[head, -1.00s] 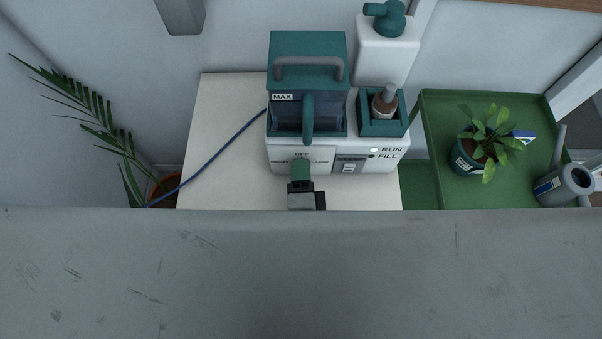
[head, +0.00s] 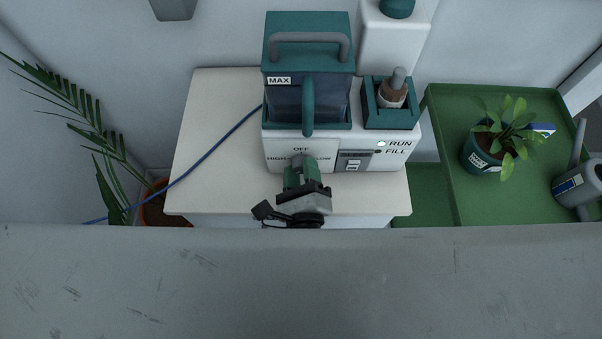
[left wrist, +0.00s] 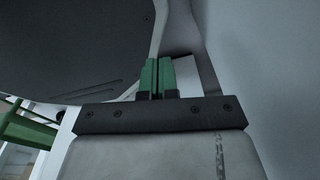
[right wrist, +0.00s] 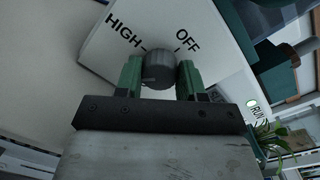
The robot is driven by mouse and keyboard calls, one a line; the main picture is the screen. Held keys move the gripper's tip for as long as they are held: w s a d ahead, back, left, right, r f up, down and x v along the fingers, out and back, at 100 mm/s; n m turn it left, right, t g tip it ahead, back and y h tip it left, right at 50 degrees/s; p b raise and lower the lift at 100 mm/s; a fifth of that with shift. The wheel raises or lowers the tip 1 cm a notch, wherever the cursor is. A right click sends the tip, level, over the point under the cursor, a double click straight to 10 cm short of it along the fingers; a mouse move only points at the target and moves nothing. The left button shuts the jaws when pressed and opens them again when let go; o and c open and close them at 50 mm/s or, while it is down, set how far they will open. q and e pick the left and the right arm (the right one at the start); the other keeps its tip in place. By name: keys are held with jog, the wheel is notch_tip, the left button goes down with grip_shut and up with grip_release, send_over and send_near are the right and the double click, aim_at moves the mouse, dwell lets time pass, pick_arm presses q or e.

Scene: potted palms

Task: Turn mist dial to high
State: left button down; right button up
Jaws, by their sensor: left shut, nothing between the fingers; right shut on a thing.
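The mist dial (right wrist: 158,70) is a dark grey ridged knob on the white front of the mister (head: 289,160). In the right wrist view the HIGH label is at its upper left and the OFF label at its upper right. I cannot tell exactly where its pointer stands. My right gripper (right wrist: 159,80) is shut on the dial, with one green finger on each side. In the head view the right gripper (head: 302,172) covers the dial below the OFF label. My left gripper (left wrist: 158,76) is shut and empty, near a pale wall.
The mister stands on a white table (head: 205,150) with a blue cable (head: 215,144) running left. A green tray (head: 460,205) at right holds a potted plant (head: 482,155) and a watering can (head: 577,187). A palm (head: 95,125) stands left.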

jog(key=m+b, duration=0.3)
jog(key=m, duration=0.1)
jog(key=shift+f+m+b, duration=0.3)
jog(key=shift+f+b, duration=0.05)
jog(key=shift+b, duration=0.05)
jog(key=m+b, duration=0.2)
jog(key=m, duration=0.1)
jog(key=shift+m+t+b, duration=0.3)
jog(key=shift+b, duration=0.1)
pick_arm(q)
notch_tip(320, 180, down, 8)
pick_arm(e)
jog(key=shift+r+m, duration=0.1)
jog(key=shift+m, duration=0.2)
jog(key=shift+m+h+b, duration=0.3)
jog(key=shift+m+b, duration=0.5)
jog(key=shift+b, duration=0.05)
pick_arm(q)
jog(key=w+d+r, duration=0.1)
jog(key=w+r, duration=0.1)
jog(key=w, duration=0.4)
jog(key=shift+w+d+r, duration=0.15)
jog(key=shift+w+d, duration=0.05)
jog(key=shift+w, duration=0.05)
pick_arm(e)
jog(key=shift+r, duration=0.1)
jog(key=o, duration=0.9)
